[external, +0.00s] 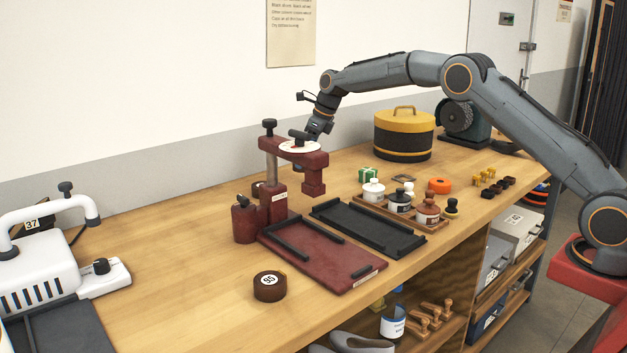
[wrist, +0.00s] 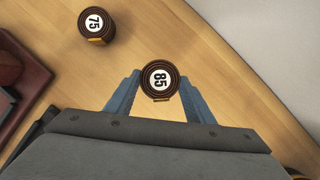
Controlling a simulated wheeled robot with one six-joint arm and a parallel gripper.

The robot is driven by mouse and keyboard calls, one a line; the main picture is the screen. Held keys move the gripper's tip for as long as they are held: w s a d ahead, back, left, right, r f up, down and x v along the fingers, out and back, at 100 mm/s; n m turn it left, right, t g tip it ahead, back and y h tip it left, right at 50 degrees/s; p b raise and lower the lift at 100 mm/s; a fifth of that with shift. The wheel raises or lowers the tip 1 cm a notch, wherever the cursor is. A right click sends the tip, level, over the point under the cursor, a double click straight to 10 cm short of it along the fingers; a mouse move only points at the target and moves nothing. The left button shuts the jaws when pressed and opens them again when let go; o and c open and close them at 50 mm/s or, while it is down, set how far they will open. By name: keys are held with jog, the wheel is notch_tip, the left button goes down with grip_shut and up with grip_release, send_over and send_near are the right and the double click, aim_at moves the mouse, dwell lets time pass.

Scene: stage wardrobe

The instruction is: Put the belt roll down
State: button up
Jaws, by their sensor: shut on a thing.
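In the wrist view my gripper (wrist: 159,80) is shut on a dark brown belt roll (wrist: 159,77) with a white label reading 85, one blue finger on each side. Its label faces the camera. A second brown roll (wrist: 96,24), labelled 75, stands apart on the wood at the upper left. In the external view my gripper (external: 318,127) points down behind the dark red press (external: 300,158); its fingertips and the held roll are hidden there. I cannot tell whether the held roll touches the bench. A roll labelled 90 (external: 269,287) sits at the bench front.
The wooden bench (external: 185,265) is clear left of the press. A dark red tray (external: 325,262) and a black tray (external: 368,232) lie in front of it. A yellow-lidded round box (external: 404,137) stands at the back right. A white machine (external: 45,255) is at left.

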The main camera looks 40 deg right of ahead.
jog(key=shift+f+p, duration=0.3)
jog(key=shift+f, duration=1.7)
jog(key=o, duration=1.1)
jog(key=shift+f, duration=0.15)
jog(key=b+v, duration=0.1)
jog(key=v, duration=1.1)
jog(key=shift+b, duration=0.35)
jog(key=shift+a, duration=0.1)
jog(key=shift+r, duration=0.25)
